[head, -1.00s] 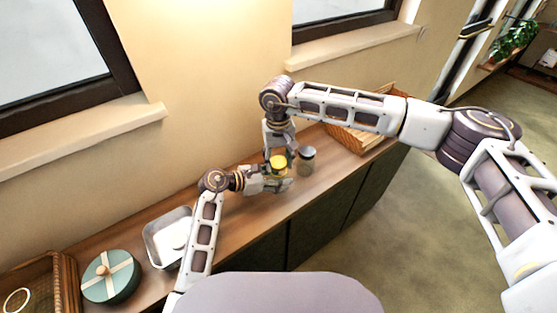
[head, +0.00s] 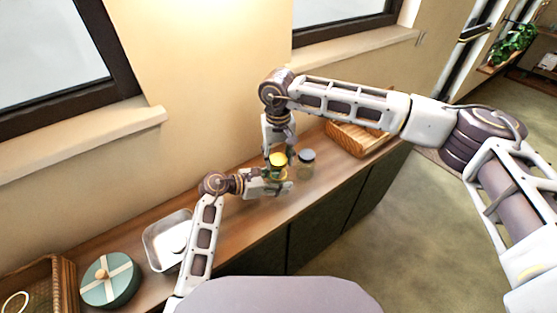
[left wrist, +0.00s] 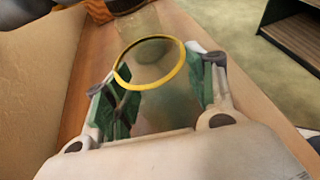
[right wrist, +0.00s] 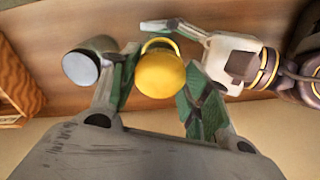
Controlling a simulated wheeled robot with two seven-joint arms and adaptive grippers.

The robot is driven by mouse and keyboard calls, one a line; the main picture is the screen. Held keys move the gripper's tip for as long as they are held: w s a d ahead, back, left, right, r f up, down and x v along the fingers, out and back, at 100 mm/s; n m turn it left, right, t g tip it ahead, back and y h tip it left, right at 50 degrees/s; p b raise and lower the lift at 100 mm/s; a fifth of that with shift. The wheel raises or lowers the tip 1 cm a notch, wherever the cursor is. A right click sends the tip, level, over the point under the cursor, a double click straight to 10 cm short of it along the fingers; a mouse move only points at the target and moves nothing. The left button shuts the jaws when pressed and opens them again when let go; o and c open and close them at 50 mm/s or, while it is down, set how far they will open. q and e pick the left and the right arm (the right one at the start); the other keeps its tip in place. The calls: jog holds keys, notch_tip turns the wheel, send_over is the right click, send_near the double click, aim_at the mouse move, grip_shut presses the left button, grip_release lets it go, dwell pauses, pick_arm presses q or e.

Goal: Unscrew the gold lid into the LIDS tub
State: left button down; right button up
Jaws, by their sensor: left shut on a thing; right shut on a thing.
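My left gripper (left wrist: 160,85) comes in from the left and is shut around the clear jar body (left wrist: 165,108), with a gold ring at the jar's far end. A metal tub (head: 152,247) with a white patch inside stands on the counter at the left; no lettering is readable.
A jar with a grey lid (head: 307,157) stands just right of the gold-lidded jar, close to my right gripper. A wooden crate (head: 352,138) is farther right. A round teal box (head: 112,280) and a wicker basket (head: 62,280) stand at the lower left. The wall is behind.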

jog(key=shift+r, duration=0.9)
pick_arm(q)
jog(key=shift+c, duration=2.1)
grip_release()
jog(key=shift+a, duration=0.1)
jog(key=shift+v, duration=5.95)
